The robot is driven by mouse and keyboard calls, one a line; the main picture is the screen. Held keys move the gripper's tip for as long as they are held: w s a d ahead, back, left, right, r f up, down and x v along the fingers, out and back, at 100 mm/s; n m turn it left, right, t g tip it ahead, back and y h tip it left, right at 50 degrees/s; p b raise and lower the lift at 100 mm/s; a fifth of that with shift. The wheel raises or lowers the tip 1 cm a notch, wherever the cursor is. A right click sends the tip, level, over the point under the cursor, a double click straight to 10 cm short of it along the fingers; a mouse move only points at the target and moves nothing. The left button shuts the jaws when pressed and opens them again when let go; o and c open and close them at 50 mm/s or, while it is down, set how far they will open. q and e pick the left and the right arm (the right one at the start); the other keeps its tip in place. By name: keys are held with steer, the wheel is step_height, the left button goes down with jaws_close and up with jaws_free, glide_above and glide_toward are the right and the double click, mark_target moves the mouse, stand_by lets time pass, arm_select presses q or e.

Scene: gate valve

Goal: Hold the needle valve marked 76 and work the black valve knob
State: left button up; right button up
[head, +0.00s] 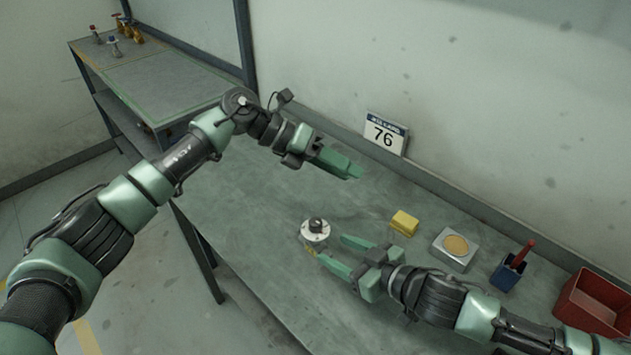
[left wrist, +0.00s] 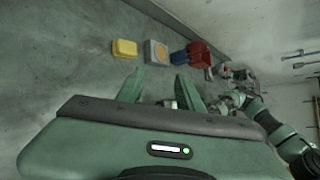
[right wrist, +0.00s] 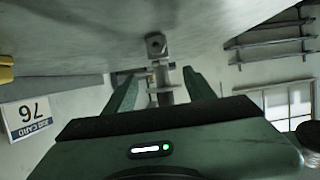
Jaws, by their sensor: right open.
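The needle valve (head: 313,234) stands on the grey bench, a pale round body with the black valve knob (head: 317,225) on top. The sign marked 76 (head: 384,134) leans at the back wall; it shows upside down in the right wrist view (right wrist: 27,118). My right gripper (head: 331,248) is open beside the valve, its fingers pointing at it. In the right wrist view, a metallic part of the valve (right wrist: 165,92) shows between the fingers, with no clear contact. My left gripper (head: 350,170) is above the bench, below the sign, open and empty; its fingers stand apart in the left wrist view (left wrist: 160,88).
A yellow block (head: 404,222), a grey block with a tan disc (head: 457,243), a blue holder (head: 508,271) and a red bin (head: 594,299) line the bench's right side. A second bench (head: 160,85) with small valves stands back left. The bench left of the valve is clear.

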mark_target(316, 240)
steer(key=shift+w+a, duration=0.15)
steer(key=shift+a, duration=0.1)
steer(key=x, duration=0.7)
steer(key=shift+w, duration=0.15)
arm_select(q)
steer(key=s+a+m+t+y, duration=0.1)
steer(key=s+a+m+y, duration=0.3)
steer(key=m+y, duration=0.3)
steer(key=a+y, duration=0.1)
steer(key=y, duration=0.3)
steer(key=shift+a+m+y, duration=0.2)
steer(key=shift+m+y, duration=0.1)
steer(key=shift+m, duration=0.1)
steer(key=shift+s, duration=0.1)
arm_select(e)
steer(key=shift+f, duration=0.1)
jaws_close()
